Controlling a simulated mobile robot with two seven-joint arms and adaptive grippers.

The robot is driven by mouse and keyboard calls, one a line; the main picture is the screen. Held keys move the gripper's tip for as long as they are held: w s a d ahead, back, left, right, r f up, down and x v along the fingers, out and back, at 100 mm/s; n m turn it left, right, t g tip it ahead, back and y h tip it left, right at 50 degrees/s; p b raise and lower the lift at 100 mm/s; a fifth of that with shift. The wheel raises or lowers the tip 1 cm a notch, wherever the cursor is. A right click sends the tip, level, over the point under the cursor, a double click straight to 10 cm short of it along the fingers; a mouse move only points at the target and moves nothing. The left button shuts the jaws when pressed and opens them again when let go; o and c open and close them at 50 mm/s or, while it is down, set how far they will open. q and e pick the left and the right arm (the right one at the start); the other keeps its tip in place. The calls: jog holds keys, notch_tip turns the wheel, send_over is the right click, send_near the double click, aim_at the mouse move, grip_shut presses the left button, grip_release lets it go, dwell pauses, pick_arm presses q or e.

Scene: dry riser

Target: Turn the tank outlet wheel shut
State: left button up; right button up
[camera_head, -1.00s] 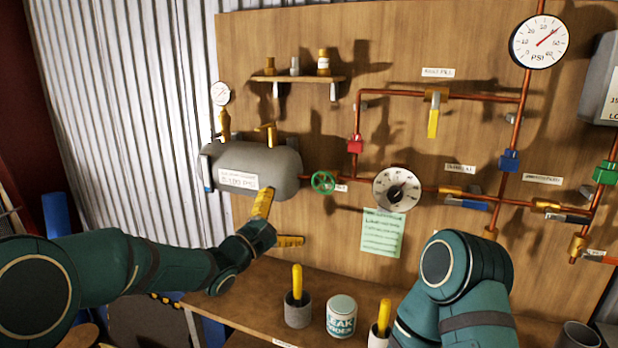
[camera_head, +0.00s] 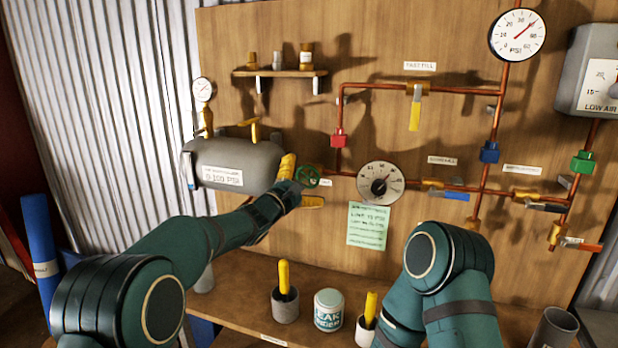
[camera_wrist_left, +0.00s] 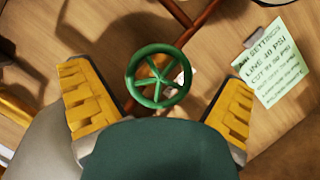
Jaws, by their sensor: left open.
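The green tank outlet wheel (camera_head: 308,176) sits on the copper pipe just right of the grey tank (camera_head: 238,160). In the left wrist view the wheel (camera_wrist_left: 158,77) lies between the two yellow fingers, a little beyond their tips, with gaps on both sides. My left gripper (camera_head: 300,182) is open and empty right at the wheel, its fingers above and below it in the head view. I cannot tell whether it touches the wheel. My right arm shows at the lower right, and its gripper is not clearly seen.
A round dial (camera_head: 380,184) and a green note (camera_head: 368,225) are right of the wheel. A yellow-handled valve (camera_head: 414,108) and a gauge (camera_head: 517,36) are higher up. Cups and a can (camera_head: 328,310) stand on the bench below. A shelf (camera_head: 280,73) hangs above the tank.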

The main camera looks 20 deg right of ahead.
pick_arm(q)
jog(key=shift+w+d+r, duration=0.1)
jog(key=shift+w+d, duration=0.2)
jog(key=shift+d, duration=0.15)
jog(key=c, duration=1.2)
jog(key=shift+p, duration=0.55)
jog(key=m+g+p, duration=0.1)
jog(key=m+p, duration=0.1)
jog(key=p, duration=0.6)
jog(key=shift+r+m+p, duration=0.1)
jog(key=shift+m+p, duration=0.2)
jog(key=m+g+y+p, duration=0.1)
jog(key=m+p, duration=0.2)
jog(key=p, duration=0.1)
jog(key=shift+p, duration=0.4)
jog(key=shift+f+m+g+p, duration=0.25)
jog(key=shift+m+g+p, duration=0.05)
jog(key=shift+m+p, duration=0.55)
pick_arm(e)
notch_tip(320, 180, up, 17)
jog(key=w, duration=0.2)
jog(key=shift+d+t, duration=0.3)
jog(key=shift+d, duration=0.05)
